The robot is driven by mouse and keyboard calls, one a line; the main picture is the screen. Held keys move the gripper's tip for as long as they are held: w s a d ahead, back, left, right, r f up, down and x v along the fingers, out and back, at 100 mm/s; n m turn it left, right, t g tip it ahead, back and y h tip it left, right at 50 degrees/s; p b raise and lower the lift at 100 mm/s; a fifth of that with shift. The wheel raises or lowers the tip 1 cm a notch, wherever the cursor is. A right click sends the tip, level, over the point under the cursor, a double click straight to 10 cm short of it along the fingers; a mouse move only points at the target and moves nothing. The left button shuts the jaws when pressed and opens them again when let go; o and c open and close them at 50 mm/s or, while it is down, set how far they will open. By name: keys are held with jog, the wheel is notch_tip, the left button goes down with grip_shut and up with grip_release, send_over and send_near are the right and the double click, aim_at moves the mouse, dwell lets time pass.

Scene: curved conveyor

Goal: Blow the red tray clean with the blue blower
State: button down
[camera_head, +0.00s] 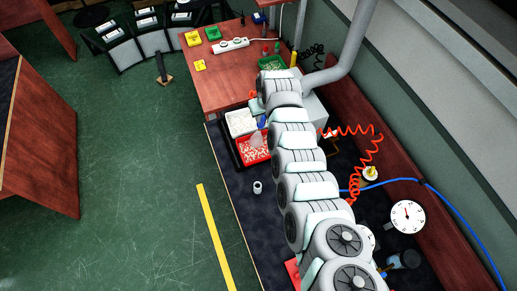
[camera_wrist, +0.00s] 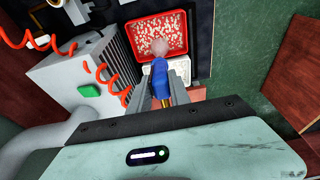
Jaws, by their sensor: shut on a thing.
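My gripper (camera_wrist: 162,92) is shut on the blue blower (camera_wrist: 161,80), which points at the near part of the red tray. In the head view, the blower (camera_head: 262,122) is a small blue patch beside my arm, which hides most of my gripper. A pale, hazy blob (camera_wrist: 160,46) lies between the blower's tip and the tray, like a puff of air. The tip itself is not clearly seen.
A white tray (camera_head: 240,116) adjoins the red tray. A grey ribbed machine box (camera_wrist: 85,75) with a green button (camera_wrist: 89,90) and a coiled red hose (camera_wrist: 108,75) stand close to my gripper. The green floor (camera_head: 130,200) at left is mostly open.

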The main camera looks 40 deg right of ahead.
jog(key=shift+r, duration=0.1)
dwell(0.4)
jog(key=w+a+p, duration=0.2)
jog(key=a, duration=0.4)
jog(key=shift+p, duration=0.3)
dwell(0.5)
dwell(0.9)
jog(key=s+a+p, duration=0.3)
jog(key=s, duration=0.4)
dwell(1.1)
jog(key=shift+d, duration=0.1)
dwell(0.7)
